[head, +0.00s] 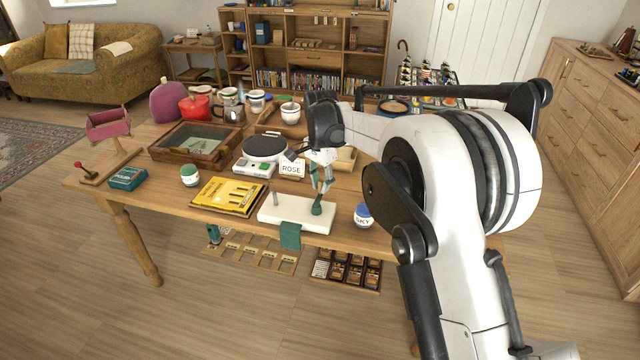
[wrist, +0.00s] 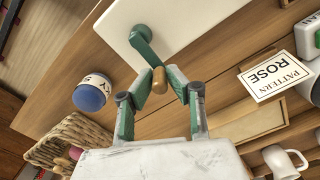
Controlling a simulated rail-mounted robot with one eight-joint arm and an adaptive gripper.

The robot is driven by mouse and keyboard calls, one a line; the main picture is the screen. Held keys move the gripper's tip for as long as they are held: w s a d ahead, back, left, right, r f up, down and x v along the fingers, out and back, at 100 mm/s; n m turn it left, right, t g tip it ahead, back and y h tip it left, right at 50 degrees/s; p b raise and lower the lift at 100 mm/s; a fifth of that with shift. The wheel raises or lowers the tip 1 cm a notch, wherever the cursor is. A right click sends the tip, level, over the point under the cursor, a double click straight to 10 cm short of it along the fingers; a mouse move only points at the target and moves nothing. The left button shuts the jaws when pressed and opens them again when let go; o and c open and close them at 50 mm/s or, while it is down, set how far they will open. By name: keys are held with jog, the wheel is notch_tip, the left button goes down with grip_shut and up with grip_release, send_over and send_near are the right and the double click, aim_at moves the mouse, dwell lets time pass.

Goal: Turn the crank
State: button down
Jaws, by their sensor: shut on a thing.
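The crank is a green arm (wrist: 145,46) with a small wooden knob (wrist: 159,82), mounted on a pale white base. The white base (head: 285,212) lies at the table's front edge in the head view; the base also shows at the top of the wrist view (wrist: 205,22). The crank's green lower part (head: 317,208) shows near the base's right end. My gripper (wrist: 160,77) is shut on the wooden knob, one fingertip on each side. In the head view my gripper (head: 322,180) is above the base, and it hides most of the knob.
A blue-lidded SKY jar (head: 363,216) stands close right of the base. A yellow book (head: 228,195) lies to its left. A ROSE card (head: 291,167) and a scale (head: 255,168) stand behind. A green cloth (head: 290,236) hangs at the table's front edge.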

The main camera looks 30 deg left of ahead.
dwell(0.3)
jog(key=c, duration=1.7)
grip_release()
jog(key=shift+r, duration=0.1)
notch_tip(320, 180, up, 12)
jog(key=shift+f, duration=0.1)
